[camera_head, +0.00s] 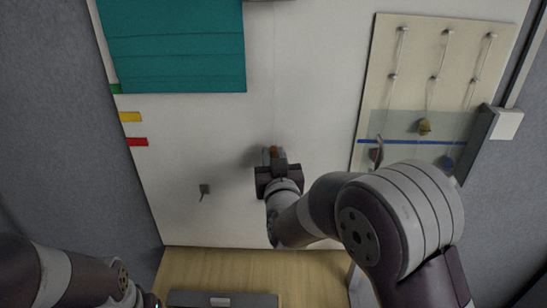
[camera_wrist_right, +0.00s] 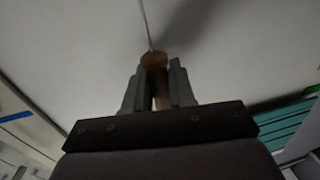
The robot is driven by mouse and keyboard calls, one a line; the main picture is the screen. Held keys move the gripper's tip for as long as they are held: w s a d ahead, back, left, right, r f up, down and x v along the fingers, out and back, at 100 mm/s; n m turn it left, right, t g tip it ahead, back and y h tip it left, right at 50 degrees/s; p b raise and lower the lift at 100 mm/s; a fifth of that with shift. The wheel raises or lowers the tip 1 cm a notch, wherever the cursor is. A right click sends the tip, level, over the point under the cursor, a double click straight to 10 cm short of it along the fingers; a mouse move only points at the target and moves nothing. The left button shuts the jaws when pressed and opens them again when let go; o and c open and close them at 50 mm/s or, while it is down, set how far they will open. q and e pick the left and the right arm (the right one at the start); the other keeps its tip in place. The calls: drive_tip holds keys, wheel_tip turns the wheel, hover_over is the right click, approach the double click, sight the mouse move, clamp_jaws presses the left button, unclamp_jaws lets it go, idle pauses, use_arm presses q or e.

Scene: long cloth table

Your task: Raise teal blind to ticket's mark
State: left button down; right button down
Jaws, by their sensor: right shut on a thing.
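The teal blind (camera_head: 180,45) hangs at the upper left in the head view, and its lower edge is level with the green mark (camera_head: 116,89). A yellow mark (camera_head: 130,117) and a red mark (camera_head: 137,142) sit below along the board's left side. My right gripper (camera_head: 273,164) is shut on a brown-orange cord pull (camera_wrist_right: 154,63), in front of the white board. A thin cord (camera_wrist_right: 145,25) runs from the pull in the right wrist view. I cannot make out a ticket. My left arm shows at the lower left; its gripper is out of frame.
A beige panel (camera_head: 380,65) at the right carries several cords on pegs, with a yellow-brown pull (camera_head: 425,127) and others partly behind my right arm. A small grey hook (camera_head: 204,189) is on the white board (camera_head: 180,220). A dark grey object (camera_head: 222,300) lies at the bottom.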

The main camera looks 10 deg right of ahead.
drive_tip(key=c, duration=1.1)
unclamp_jaws()
drive_tip(key=shift+s, duration=0.1)
drive_tip(key=shift+s+r, duration=0.1)
drive_tip(key=shift+s, duration=0.15)
drive_tip(key=s+b, duration=0.2)
drive_tip(key=s, duration=1)
drive_tip(key=shift+s+a, duration=0.3)
drive_tip(key=shift+s, duration=0.05)
